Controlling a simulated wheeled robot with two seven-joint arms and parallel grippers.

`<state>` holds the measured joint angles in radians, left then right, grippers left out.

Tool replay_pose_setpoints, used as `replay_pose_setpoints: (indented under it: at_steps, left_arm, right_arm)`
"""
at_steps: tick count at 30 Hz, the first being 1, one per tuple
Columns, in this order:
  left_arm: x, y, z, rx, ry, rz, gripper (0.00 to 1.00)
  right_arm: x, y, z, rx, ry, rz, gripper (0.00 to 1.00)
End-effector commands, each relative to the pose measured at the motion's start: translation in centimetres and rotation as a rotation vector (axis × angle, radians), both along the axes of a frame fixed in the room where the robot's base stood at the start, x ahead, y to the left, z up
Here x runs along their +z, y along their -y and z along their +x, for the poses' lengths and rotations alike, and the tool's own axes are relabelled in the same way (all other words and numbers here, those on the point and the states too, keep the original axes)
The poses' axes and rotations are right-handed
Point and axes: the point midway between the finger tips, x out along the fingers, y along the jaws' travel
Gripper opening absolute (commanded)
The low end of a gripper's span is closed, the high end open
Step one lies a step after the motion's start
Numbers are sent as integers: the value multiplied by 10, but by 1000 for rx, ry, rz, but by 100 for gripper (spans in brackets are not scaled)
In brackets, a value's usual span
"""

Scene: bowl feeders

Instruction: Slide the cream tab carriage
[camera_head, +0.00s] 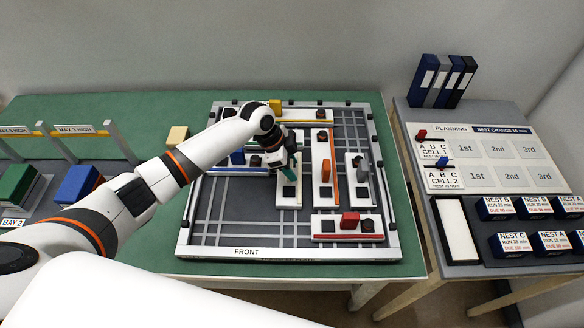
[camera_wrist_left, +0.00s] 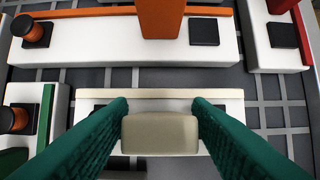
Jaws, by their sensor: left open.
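The cream tab (camera_wrist_left: 160,134) shows close up in the left wrist view, on a white carriage with a cream edge strip (camera_wrist_left: 160,93). In the head view the white carriage (camera_head: 288,197) lies left of the orange one; its tab is hidden by my gripper. My left gripper (camera_head: 289,170) is open and reaches down over it. In the left wrist view its green fingers (camera_wrist_left: 160,110) stand on either side of the tab, with little or no visible gap. Whether they touch it I cannot tell. My right gripper is not in view.
The orange tab (camera_head: 326,170) stands on the neighbouring carriage, very near. A red tab (camera_head: 350,219), grey tab (camera_head: 363,170), blue tab (camera_head: 237,157) and yellow tab (camera_head: 275,106) share the gridded board (camera_head: 225,222). A loose cream block (camera_head: 177,136) lies outside the board, left.

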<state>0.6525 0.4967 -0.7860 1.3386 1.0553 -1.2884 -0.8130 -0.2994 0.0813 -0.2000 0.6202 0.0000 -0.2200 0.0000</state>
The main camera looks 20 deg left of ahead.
Motion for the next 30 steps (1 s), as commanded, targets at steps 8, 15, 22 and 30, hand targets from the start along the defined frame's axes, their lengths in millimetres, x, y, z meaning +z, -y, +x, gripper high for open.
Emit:
replay_pose_setpoints:
  at_steps: [8,15,22,30]
  left_arm:
    - [52,-23,-6,0,6,3,45]
    - [88,-37,-10,2,3,2,45]
    - [99,-40,-11,0,1,1,45]
    - [98,-40,-11,0,1,1,45]
  right_arm:
    - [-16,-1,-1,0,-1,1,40]
    - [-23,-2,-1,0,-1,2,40]
    - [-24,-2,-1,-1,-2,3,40]
    - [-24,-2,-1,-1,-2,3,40]
